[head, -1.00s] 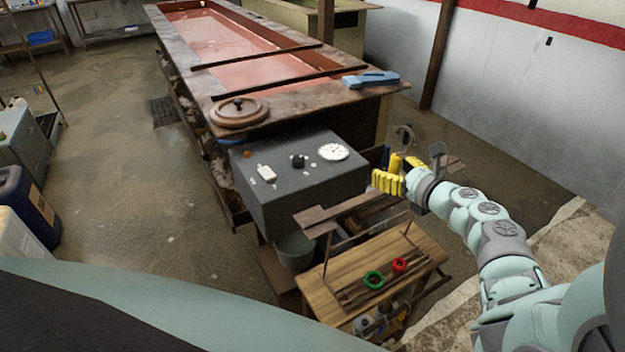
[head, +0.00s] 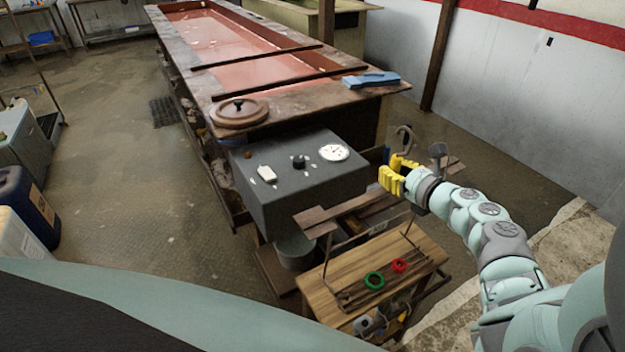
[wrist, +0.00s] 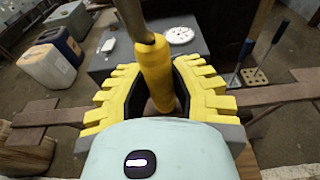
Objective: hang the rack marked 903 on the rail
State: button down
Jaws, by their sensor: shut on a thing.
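My gripper (head: 391,178) is at the right of the grey box. In the wrist view its yellow jaws (wrist: 160,95) are around a yellow sleeve (wrist: 155,72) on a metal rod, and it is shut on this sleeve. The rod leans up toward the top of the picture. In the head view a grey hook (head: 404,136) shows just above the jaws. What hangs below the sleeve is mostly hidden, and I cannot read a 903 mark. A brown plank (head: 345,208) runs level below the gripper. Two dark bars (head: 285,77) cross the tank. I cannot tell which is the rail.
A grey box (head: 300,180) with a dial stands at the end of the long tank (head: 225,35). A wooden bench (head: 325,305) in front holds a thin rod frame, a green ring (head: 374,281) and a red ring (head: 399,265). Blue-handled tools (wrist: 265,50) stand right of the gripper.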

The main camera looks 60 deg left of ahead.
jog(key=shift+r, duration=0.15)
dwell(0.3)
jog(key=shift+s+r+p, duration=0.1)
jog(key=shift+r+p, duration=0.7)
jog(key=shift+r, duration=0.7)
jog(key=shift+d+f+b, duration=0.1)
jog(key=shift+d+b, duration=0.35)
jog(key=shift+d, duration=1.5)
jog(key=b, duration=0.2)
send_near(400, 162)
jog(key=shift+a+f, duration=0.95)
jog(key=shift+f, duration=0.05)
